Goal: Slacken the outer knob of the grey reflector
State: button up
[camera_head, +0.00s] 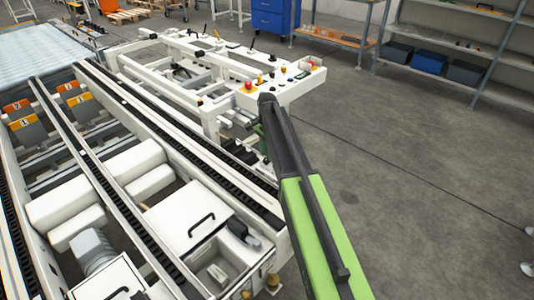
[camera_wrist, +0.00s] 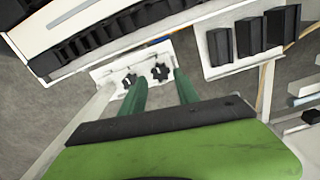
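In the wrist view two black star-shaped knobs sit side by side on a pale plate (camera_wrist: 108,76). The left knob (camera_wrist: 129,80) is beside my left finger, partly close to it. The right knob (camera_wrist: 161,72) lies between the tips of my two green fingers. My gripper (camera_wrist: 160,80) is open, with a gap visible on both sides of the right knob. I cannot tell which part is the grey reflector, nor whether a finger touches a knob. In the head view my arm reaches to the conveyor frame, and its end mostly hides the gripper and the knobs.
A long white rail with a black chain track (camera_wrist: 100,38) runs beside the knob plate in the wrist view. Several black blocks (camera_wrist: 248,36) stand at the upper right. In the head view a white control panel (camera_head: 278,80) stands just beyond my arm; open floor (camera_head: 420,150) lies right.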

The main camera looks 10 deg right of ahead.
aim_at(267, 159)
notch_tip(267, 159, up, 15)
jog(key=p, duration=1.3)
jog(key=shift+f, duration=0.1)
notch_tip(267, 159, down, 18)
jog(key=m+b, duration=0.2)
jog(key=b, duration=1.5)
jog(key=shift+r, duration=0.3)
grip_shut()
